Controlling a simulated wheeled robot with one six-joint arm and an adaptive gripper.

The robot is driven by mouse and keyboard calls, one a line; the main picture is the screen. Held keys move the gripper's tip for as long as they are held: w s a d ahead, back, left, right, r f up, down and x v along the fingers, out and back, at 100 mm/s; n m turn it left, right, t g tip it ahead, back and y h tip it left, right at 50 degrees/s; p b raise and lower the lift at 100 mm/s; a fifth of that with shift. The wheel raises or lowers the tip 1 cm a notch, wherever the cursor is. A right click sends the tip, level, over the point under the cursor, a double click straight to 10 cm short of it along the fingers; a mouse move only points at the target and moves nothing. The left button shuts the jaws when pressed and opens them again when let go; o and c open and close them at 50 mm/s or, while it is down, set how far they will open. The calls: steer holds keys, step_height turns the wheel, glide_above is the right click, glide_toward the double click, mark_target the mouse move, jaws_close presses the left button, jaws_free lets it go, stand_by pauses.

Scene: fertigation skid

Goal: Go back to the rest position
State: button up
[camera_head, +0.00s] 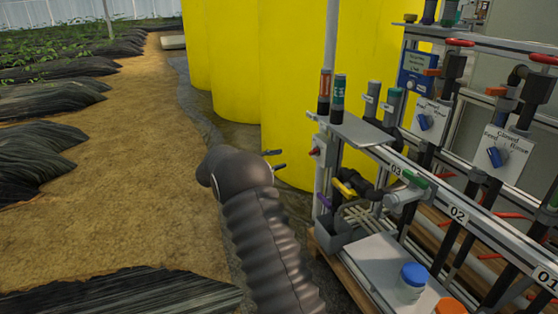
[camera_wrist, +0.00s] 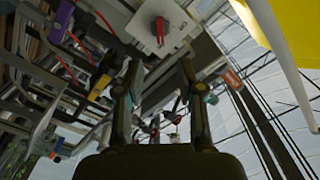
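My gripper (camera_head: 277,160) is at the end of my dark sleeved arm, left of the skid (camera_head: 352,128) in the head view. Its thin fingertips point right, toward the skid's near end, with a visible gap to the frame. In the wrist view my gripper (camera_wrist: 160,70) shows two fingers standing well apart. Most of the gripper's body is hidden behind my arm in the head view.
Yellow tanks (camera_head: 285,70) stand behind. The sandy path (camera_head: 140,170) at left is clear.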

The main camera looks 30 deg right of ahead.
steer(key=w+a+f+n+t+y, duration=0.8)
steer(key=w+a+n+t+y, duration=0.1)
steer(key=w+n+t, duration=0.35)
steer(key=s+a+r+n+g+y+p, duration=0.2)
steer(key=s+a+r+n+y, duration=0.2)
steer(key=s+a+n+y, duration=0.7)
steer(key=s+a+r+n+g+p, duration=0.2)
steer(key=s+r+g, duration=0.15)
steer(key=s, duration=1.25)
steer(key=s+a+r+n+g+p, duration=0.1)
steer(key=s+a+r+g+p, duration=0.3)
steer(key=s, duration=1.1)
steer(key=s+d+r+n+t+h+p, duration=0.1)
steer(key=s+d+r+t+h+p, duration=0.1)
steer(key=s+r, duration=1)
steer(key=shift+s+d+t+p, duration=0.3)
steer(key=shift+s+d+t, duration=0.55)
steer(key=shift+d, duration=0.4)
